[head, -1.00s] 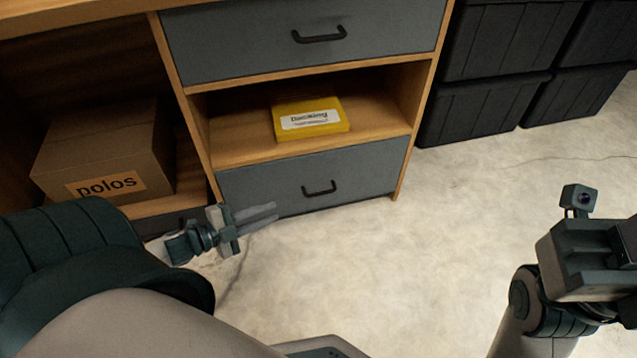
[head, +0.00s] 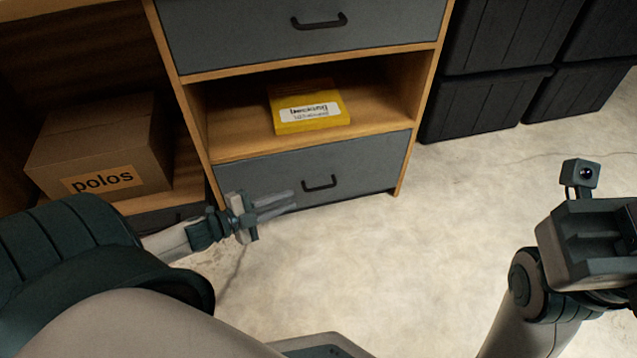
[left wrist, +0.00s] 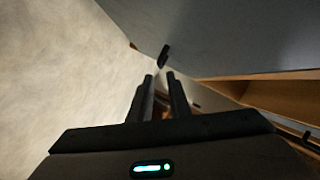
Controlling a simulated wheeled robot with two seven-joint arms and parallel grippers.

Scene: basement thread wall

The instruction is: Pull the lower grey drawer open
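The lower grey drawer (head: 265,172) is shut in the wooden cabinet, below an open shelf. Its dark bar handle (head: 319,183) is near the middle of its front. My left gripper (head: 292,201) is in front of the drawer's lower left part, left of the handle and apart from it. Its two fingers are parallel with a gap between them and nothing inside. In the left wrist view the handle (left wrist: 163,56) shows just beyond the fingertips (left wrist: 159,76), against the grey drawer front (left wrist: 225,40). My right arm's end (head: 592,245) is at the right edge; its fingers cannot be made out.
An upper grey drawer (head: 385,27) with a similar handle is above the shelf. A yellow box (head: 308,108) lies on the shelf. A carton marked polos (head: 100,150) sits at left. Black bins (head: 484,105) are stacked at right. The pale floor (head: 420,260) before the drawer is clear.

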